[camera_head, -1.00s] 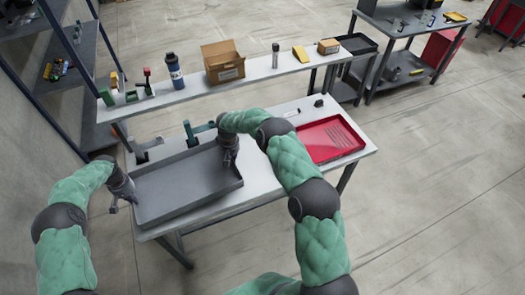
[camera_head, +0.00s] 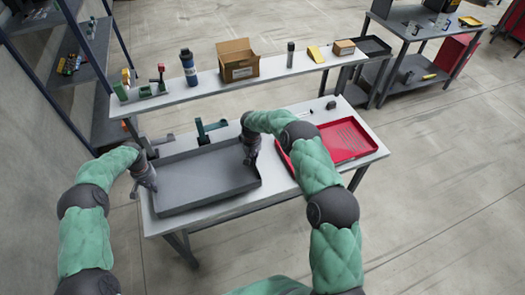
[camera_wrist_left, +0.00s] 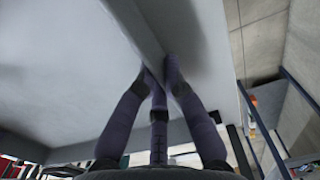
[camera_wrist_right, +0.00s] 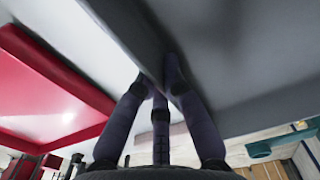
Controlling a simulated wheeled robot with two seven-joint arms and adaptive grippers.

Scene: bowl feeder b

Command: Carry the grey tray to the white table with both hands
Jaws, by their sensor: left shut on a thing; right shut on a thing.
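The shallow grey tray (camera_head: 208,184) is over the left part of the white table (camera_head: 278,180) and looks level and empty. I cannot tell whether it touches the tabletop. My left gripper (camera_head: 150,184) is shut on the tray's left wall; the left wrist view shows the fingers on both sides of that wall (camera_wrist_left: 140,30). My right gripper (camera_head: 250,158) is shut on the right wall, which also shows between the fingers in the right wrist view (camera_wrist_right: 135,35). The gripped spots are partly hidden by the fingers.
A red tray (camera_head: 345,140) lies on the table's right part. Green-and-grey fixtures (camera_head: 210,128) stand close behind the grey tray. A raised shelf (camera_head: 210,90) along the back holds a cardboard box (camera_head: 238,62), a blue bottle (camera_head: 188,68) and small items. Open floor lies in front.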

